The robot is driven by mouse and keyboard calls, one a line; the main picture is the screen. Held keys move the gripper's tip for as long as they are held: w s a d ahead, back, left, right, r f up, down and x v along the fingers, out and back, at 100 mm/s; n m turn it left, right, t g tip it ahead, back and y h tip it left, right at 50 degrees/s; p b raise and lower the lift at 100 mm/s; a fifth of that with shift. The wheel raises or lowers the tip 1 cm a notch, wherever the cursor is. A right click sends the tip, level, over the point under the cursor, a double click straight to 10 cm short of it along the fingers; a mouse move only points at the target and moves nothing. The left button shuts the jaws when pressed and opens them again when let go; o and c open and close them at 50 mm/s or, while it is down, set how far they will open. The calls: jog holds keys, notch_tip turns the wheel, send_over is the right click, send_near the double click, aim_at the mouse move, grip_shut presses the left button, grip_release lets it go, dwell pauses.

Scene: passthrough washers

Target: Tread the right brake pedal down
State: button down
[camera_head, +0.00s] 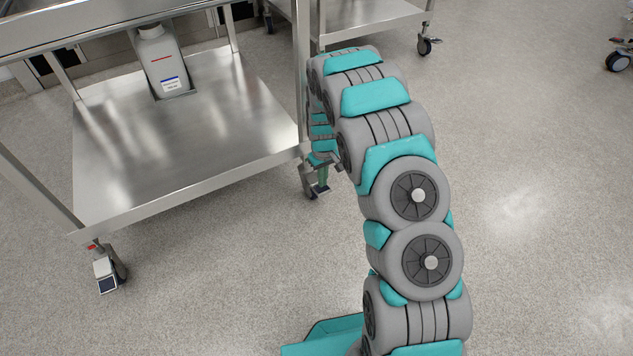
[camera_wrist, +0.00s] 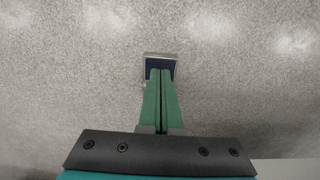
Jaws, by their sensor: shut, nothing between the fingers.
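The right brake pedal is a dark blue pad in a silver frame at the cart's front right caster. In the wrist view the pedal (camera_wrist: 160,58) lies right at my fingertips, which overlap its near part. My gripper (camera_wrist: 160,73) has two green fingers, shut together with nothing between them. In the head view my gripper (camera_head: 323,186) points down beside the cart's right leg and covers part of the right pedal (camera_head: 318,191). I cannot tell whether the fingertips touch the pad. The left brake pedal (camera_head: 107,284) sits at the front left caster.
The steel cart (camera_head: 190,150) has a lower shelf holding a grey bottle (camera_head: 162,62). Its right leg (camera_head: 303,80) stands close to my arm. Another cart (camera_head: 370,14) stands behind. The speckled floor (camera_head: 540,180) at the right is clear.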

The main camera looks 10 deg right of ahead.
aim_at(322, 189)
jog(key=shift+f, duration=0.85)
dwell(0.3)
jog(key=shift+f, duration=0.85)
jog(key=shift+r+p, duration=0.7)
jog(key=shift+r, duration=3.4)
